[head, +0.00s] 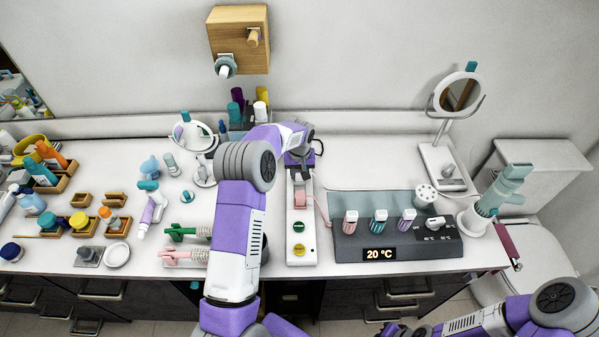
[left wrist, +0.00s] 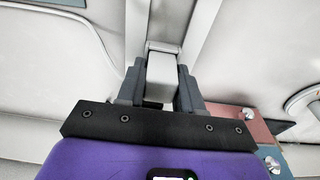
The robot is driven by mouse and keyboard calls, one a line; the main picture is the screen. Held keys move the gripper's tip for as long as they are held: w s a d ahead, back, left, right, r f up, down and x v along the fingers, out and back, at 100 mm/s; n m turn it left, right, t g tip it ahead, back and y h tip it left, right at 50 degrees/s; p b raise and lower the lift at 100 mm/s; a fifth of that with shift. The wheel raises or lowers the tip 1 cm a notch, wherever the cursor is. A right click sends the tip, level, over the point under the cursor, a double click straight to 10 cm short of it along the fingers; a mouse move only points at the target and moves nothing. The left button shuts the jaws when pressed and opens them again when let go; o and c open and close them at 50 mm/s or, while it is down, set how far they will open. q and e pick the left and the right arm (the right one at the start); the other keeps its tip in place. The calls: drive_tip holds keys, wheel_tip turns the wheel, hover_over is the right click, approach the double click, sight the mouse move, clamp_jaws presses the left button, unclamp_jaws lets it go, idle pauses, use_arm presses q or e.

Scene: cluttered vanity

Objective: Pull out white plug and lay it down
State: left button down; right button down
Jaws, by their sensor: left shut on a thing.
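A white power strip (head: 301,266) lies lengthwise on the vanity top, with a green button (head: 299,226) and a yellow button (head: 299,250) at its near end. A pink plug (head: 300,198) sits on it. My left gripper (head: 299,162) is over the strip's far end and points down. In the left wrist view its dark fingers (left wrist: 161,92) are shut on the white plug (left wrist: 162,72), a pale block between them. In the head view my gripper largely hides this plug; I cannot tell whether it is still seated. My right gripper (head: 402,331) is at the bottom edge, mostly cut off.
A dark heating station (head: 350,240) with several colored tools and a 20 °C display stands right of the strip. Hairbrushes (head: 190,233) and a round mirror (head: 193,135) are to the left. Bottles (head: 261,110) stand behind. A mirror stand (head: 443,165) is at the right.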

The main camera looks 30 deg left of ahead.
use_arm(q)
drive_tip(key=shift+r, duration=0.1)
drive_tip(key=shift+r+p, duration=1.2)
drive_tip(key=shift+r, duration=0.75)
